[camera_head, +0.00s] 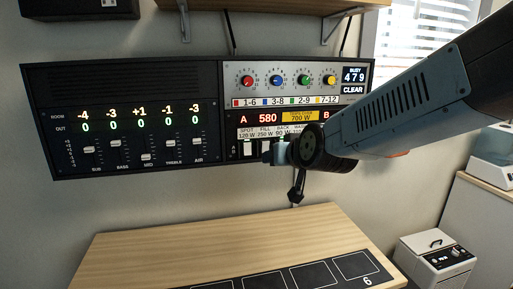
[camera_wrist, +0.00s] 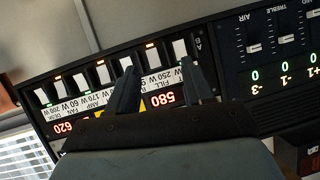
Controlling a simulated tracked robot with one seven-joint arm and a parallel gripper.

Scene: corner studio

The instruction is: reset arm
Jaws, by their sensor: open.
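My arm reaches in from the right in the head view. My gripper (camera_head: 272,152) is in front of the lower middle of the wall panel and covers part of its switch row. In the wrist view, which shows the panel upside down, my gripper (camera_wrist: 160,65) has its two dark fingers apart with nothing between them. Several white switches (camera_wrist: 150,52) with small orange lights lie beyond the fingertips; I cannot tell whether a finger touches one. The red display (camera_head: 267,118) reads A 580, beside a yellow 700 W field.
A slider panel (camera_head: 122,122) is at left, and coloured knobs (camera_head: 288,80) are above the display. A wooden table (camera_head: 150,245) with numbered black squares stands below. A shelf (camera_head: 230,4) hangs above. A white box (camera_head: 435,258) and a side counter (camera_head: 482,195) are at right.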

